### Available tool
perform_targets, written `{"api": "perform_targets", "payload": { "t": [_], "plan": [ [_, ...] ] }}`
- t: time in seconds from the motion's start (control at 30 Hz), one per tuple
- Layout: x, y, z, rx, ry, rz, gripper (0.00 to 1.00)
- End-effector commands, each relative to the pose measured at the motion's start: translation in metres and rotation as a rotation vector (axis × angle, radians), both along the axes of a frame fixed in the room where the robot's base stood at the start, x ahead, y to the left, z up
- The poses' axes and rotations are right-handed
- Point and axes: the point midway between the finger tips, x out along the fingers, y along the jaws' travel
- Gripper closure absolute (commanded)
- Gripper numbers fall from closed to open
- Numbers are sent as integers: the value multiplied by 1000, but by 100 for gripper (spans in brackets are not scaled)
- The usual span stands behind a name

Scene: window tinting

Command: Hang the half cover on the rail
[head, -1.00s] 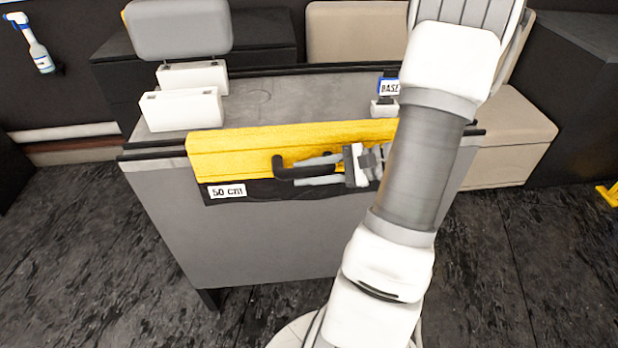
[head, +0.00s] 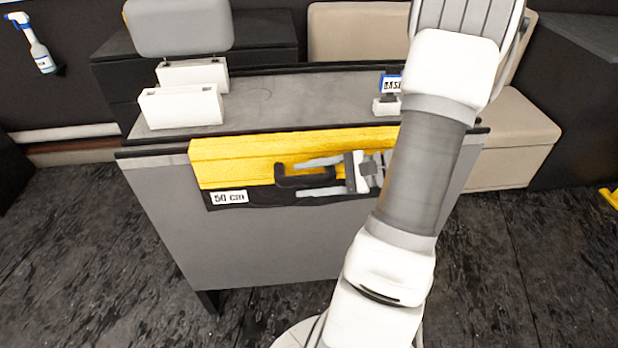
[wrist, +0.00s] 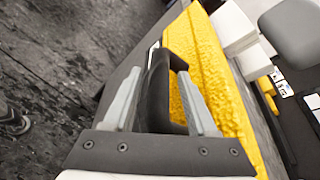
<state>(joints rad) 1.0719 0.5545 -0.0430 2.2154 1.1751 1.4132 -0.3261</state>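The half cover (head: 235,160) is a yellow cloth with a black lower strip, a "50 cm" label and a black handle (head: 290,177). It lies along the top front edge of the grey panel, at the dark rail (head: 150,152), its yellow face toward me. It also shows in the wrist view (wrist: 205,75). My gripper (head: 298,180) is open, one finger above and one below the handle. In the wrist view the handle (wrist: 155,90) stands between the spread fingers, with gaps visible. My arm hides the cover's right end. Whether the cover is fully seated over the rail cannot be told.
White blocks (head: 180,106) and a grey pad (head: 178,27) stand at the back left. A small blue-and-white "BASE" sign (head: 391,84) is at the right of the grey top (head: 290,100). A spray bottle (head: 36,45) hangs on the left wall. Dark floor (head: 80,240) is clear at left.

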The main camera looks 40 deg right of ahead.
Motion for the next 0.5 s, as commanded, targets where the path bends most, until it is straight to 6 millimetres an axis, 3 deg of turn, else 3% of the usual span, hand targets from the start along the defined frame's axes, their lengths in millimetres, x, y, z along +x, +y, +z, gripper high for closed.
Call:
{"api": "perform_targets", "payload": {
  "t": [0.33,0.5],
  "plan": [
    [-1,-1,0,0,3,-1,34],
    [-12,-13,6,-2,2,-3,34]
  ]
}}
